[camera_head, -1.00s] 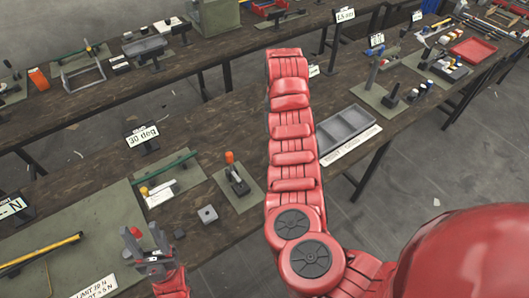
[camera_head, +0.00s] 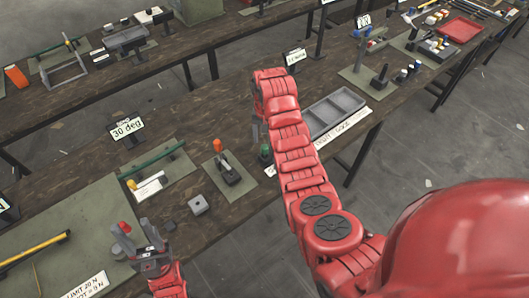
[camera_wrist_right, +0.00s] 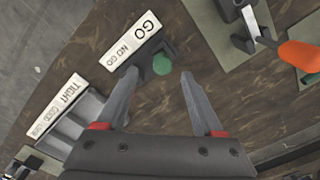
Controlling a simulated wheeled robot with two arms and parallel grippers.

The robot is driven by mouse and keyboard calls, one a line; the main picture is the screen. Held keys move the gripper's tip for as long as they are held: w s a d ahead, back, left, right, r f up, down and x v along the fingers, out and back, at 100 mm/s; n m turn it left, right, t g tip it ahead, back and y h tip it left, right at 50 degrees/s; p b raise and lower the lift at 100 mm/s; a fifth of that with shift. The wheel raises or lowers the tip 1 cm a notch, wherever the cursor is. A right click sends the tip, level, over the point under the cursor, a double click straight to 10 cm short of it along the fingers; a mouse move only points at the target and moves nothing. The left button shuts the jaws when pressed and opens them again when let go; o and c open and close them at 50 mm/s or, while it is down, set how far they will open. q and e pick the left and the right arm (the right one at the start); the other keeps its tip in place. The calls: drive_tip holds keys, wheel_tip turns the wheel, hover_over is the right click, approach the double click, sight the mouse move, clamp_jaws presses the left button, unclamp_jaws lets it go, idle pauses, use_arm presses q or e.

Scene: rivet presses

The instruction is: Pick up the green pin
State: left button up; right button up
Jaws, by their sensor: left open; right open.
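The green pin (camera_wrist_right: 161,64) shows its round top in the right wrist view, by a dark block beside the GO / NO GO sign. In the head view the green pin (camera_head: 265,150) stands just left of my right arm, partly hidden. My right gripper (camera_wrist_right: 159,75) is open, its fingertips on either side of the pin in the picture; no contact shows, and the height gap is unclear. In the head view its hand is mostly hidden by the arm. My left gripper (camera_head: 128,236) is open and empty over the front left of the bench.
A grey divided tray (camera_head: 334,112) lies right of my right arm. The 30 deg sign (camera_head: 127,128) stands further left.

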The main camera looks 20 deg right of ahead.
sight(264, 146)
drive_tip(key=shift+f+p, duration=0.1)
drive_tip(key=shift+p, duration=0.2)
drive_tip(key=f+p, duration=0.2)
drive_tip(key=f, duration=0.1)
drive_tip(key=shift+a+f+p, duration=0.2)
drive_tip(key=shift+f+p, duration=0.1)
drive_tip(key=shift+p, duration=0.05)
drive_tip(key=shift+f, duration=0.65)
clamp_jaws()
